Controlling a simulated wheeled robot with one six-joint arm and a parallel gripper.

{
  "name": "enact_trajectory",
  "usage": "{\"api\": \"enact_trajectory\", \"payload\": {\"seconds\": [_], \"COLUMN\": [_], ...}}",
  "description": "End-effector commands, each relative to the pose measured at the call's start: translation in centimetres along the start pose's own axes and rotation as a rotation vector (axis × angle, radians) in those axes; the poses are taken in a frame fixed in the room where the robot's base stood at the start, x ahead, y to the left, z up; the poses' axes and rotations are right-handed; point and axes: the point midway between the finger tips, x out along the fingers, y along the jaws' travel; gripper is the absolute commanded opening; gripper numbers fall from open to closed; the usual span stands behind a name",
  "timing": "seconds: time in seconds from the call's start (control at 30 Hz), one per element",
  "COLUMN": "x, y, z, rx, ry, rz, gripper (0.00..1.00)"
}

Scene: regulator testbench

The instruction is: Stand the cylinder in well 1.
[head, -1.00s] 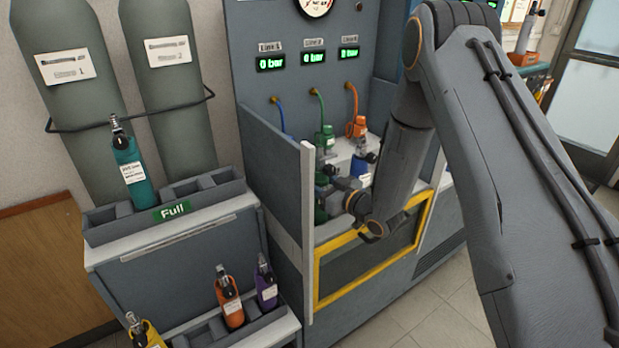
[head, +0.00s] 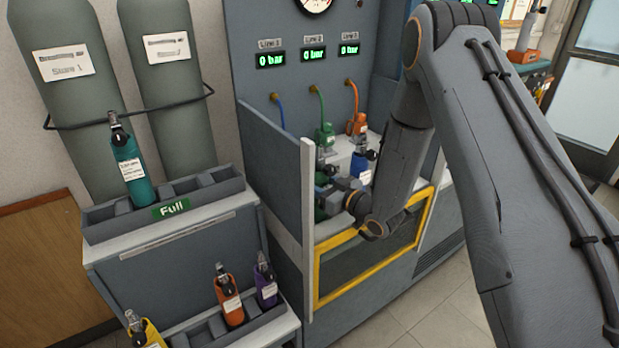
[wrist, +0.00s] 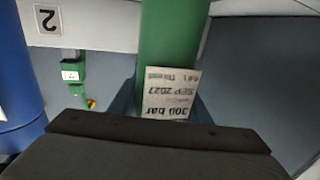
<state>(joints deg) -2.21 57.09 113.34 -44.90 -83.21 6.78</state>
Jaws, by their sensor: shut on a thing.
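A green cylinder (wrist: 172,45) fills the middle of the wrist view, with a white label reading 300 bar and SEP 2027 upside down. My gripper (wrist: 163,108) is shut on it, a finger at each side. In the head view my gripper (head: 335,194) is inside the testbench bay, and only bits of the green cylinder (head: 320,213) show behind it. A blue cylinder (head: 361,162) stands to its right; it also shows at the left of the wrist view (wrist: 16,85). Well 1 cannot be made out, and the green cylinder's foot is hidden.
A grey side panel (head: 272,180) borders the bay on the left, and a yellow-framed guard (head: 318,272) stands in front. Green (head: 325,133) and orange (head: 357,124) hose connectors hang above. A number 2 plate (wrist: 47,18) shows in the wrist view. Racks with other cylinders stand left.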

Motion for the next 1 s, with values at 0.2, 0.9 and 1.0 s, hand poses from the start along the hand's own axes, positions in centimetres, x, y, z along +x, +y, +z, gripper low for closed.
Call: {"api": "enact_trajectory", "payload": {"seconds": [0.2, 0.9, 1.0], "x": [0.1, -3.8, -5.4], "y": [0.1, 0.2, 0.1], "z": [0.0, 0.4, 0.3], "rx": [-0.002, 0.001, 0.001], "ry": [0.004, -0.001, 0.000], "rz": [0.000, 0.004, 0.003], "gripper": [0.47, 0.66, 0.66]}}
